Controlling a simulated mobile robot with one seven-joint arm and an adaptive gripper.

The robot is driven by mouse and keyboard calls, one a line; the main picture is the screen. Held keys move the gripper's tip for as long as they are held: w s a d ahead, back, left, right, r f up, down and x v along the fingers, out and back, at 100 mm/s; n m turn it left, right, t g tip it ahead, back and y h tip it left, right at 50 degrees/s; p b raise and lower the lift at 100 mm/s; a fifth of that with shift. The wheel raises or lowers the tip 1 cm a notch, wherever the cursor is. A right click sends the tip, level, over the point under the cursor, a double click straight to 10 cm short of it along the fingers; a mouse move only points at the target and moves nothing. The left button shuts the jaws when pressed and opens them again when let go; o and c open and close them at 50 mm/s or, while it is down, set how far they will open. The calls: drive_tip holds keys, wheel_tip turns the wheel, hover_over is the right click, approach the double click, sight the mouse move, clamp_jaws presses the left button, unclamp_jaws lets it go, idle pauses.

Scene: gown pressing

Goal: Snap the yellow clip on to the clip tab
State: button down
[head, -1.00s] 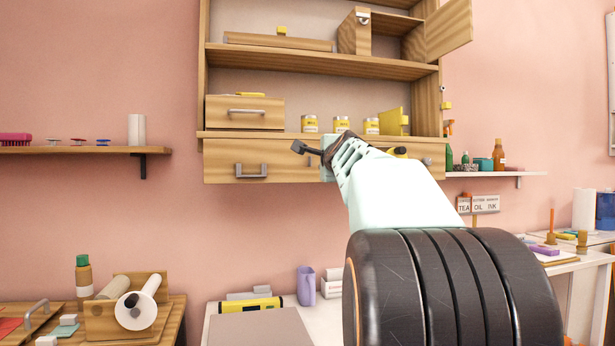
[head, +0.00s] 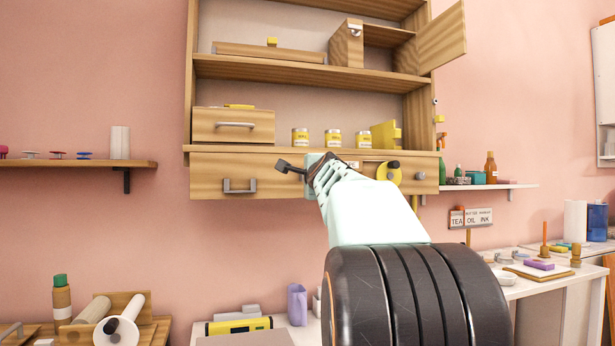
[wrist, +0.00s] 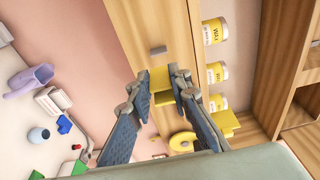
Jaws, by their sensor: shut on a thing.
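The yellow clip (wrist: 160,78) shows in the wrist view between the two fingertips of my gripper (wrist: 159,90), which is shut on it. A small grey block (wrist: 157,50) on the wooden drawer front lies just beyond the clip; it looks like the clip tab, and the clip appears apart from it. In the head view my gripper (head: 305,170) is in front of the wide lower drawer (head: 215,172). There the clip and the grey block are hidden or too small to make out.
Yellow-labelled jars (head: 333,138) stand on the shelf just above the drawer. A yellow ring-shaped thing (head: 389,174) is at the drawer front, right of my arm. A grey handle (head: 240,186) juts out on the left. A cabinet door (head: 440,38) hangs open above.

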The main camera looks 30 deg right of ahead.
drive_tip(key=shift+a+p+x, duration=0.15)
drive_tip(key=shift+p+x, duration=0.5)
drive_tip(key=shift+x, duration=0.55)
drive_tip(key=shift+a+p+x, duration=0.2)
drive_tip(key=shift+p+x, duration=0.45)
drive_tip(key=shift+x, duration=0.6)
drive_tip(key=shift+w, duration=0.15)
drive_tip(key=c, duration=2.4)
unclamp_jaws()
clamp_jaws()
drive_tip(key=shift+a+p+x, duration=0.1)
drive_tip(key=shift+p+x, duration=0.45)
drive_tip(key=shift+x, duration=0.15)
drive_tip(key=shift+a+p+x, duration=0.15)
drive_tip(key=shift+p+x, duration=0.35)
drive_tip(key=shift+x, duration=0.15)
